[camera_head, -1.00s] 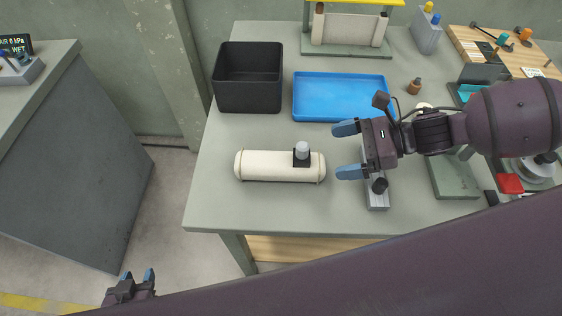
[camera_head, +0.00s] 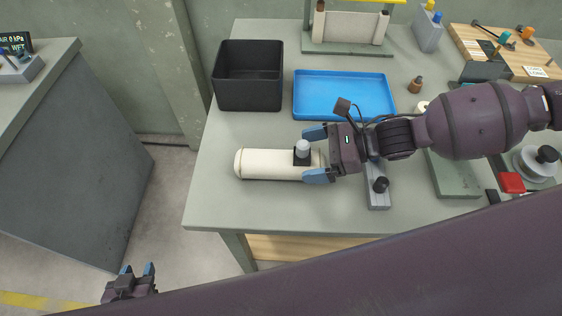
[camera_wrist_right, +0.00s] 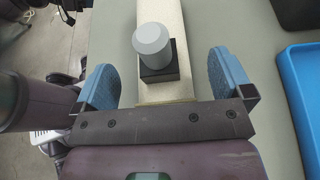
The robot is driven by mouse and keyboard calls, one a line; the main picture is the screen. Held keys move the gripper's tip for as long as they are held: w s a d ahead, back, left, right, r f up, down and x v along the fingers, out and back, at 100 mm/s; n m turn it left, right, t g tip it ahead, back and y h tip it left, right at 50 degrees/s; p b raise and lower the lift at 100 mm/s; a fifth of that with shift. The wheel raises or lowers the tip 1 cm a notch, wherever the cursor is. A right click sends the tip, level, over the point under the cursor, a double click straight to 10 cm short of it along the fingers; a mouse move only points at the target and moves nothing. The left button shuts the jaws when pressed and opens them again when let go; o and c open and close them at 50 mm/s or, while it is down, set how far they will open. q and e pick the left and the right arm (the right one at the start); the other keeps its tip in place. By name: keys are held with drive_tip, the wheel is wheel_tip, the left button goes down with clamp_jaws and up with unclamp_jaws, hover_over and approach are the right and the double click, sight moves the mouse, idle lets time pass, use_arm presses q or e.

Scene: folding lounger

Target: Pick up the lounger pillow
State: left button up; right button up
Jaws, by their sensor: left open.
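The lounger pillow is a cream cylinder (camera_head: 265,164) lying on its side on the grey table, with a black block and a grey knob (camera_head: 302,148) on its right part. My right gripper (camera_head: 318,155) is open around the pillow's right end, its blue fingers on the far and near sides. In the right wrist view the pillow (camera_wrist_right: 160,88) runs between the spread fingers, apart from both, with the grey knob (camera_wrist_right: 152,42) on top. My left gripper (camera_head: 137,270) is open and empty at the lower left, over the floor, well away from the table.
A black bin (camera_head: 248,98) and a blue tray (camera_head: 345,96) stand behind the pillow. A grey fixture with a black knob (camera_head: 378,192) lies just right of it, under my right arm. The table (camera_head: 215,205) is clear left and in front.

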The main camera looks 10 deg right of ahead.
drive_tip(key=c, duration=1)
